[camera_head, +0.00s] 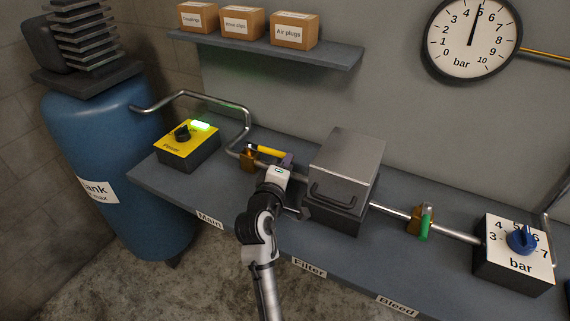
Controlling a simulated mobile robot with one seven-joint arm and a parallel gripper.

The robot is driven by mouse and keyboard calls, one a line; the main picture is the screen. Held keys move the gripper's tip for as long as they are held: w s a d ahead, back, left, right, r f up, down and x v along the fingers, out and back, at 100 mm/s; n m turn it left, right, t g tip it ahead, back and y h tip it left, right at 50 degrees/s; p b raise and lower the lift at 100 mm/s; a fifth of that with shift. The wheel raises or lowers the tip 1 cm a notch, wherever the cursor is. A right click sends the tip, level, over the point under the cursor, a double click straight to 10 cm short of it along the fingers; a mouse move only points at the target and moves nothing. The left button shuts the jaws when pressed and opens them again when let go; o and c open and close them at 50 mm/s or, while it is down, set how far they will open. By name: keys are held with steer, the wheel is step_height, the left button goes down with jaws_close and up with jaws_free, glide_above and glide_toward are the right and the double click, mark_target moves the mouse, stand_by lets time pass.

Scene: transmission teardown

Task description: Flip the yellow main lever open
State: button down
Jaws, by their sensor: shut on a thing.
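The yellow main lever (269,152) sits on a brass valve (248,159) in the pipe above the "Main" label. It points right from the valve, roughly along the pipe. My gripper (287,160) is at the right end of the lever and is shut on it. The gripper body and wrist hide part of the pipe just right of the valve. The exact finger contact is small and partly hidden.
A grey filter box (345,165) with a handle stands close right of my gripper. A yellow power box (188,150) with a lit green light is at left. A green-handled bleed valve (424,222) and a regulator with a blue knob (521,240) are at right. A shelf (330,55) hangs above.

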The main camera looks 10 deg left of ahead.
steer(key=shift+w+d+r, duration=0.2)
steer(key=shift+w+d, duration=0.05)
steer(key=shift+d, duration=0.2)
steer(key=s+a, duration=0.1)
steer(key=s, duration=1.3)
steer(key=shift+a+r, duration=0.15)
steer(key=shift+a, duration=0.2)
steer(key=shift+s, duration=0.1)
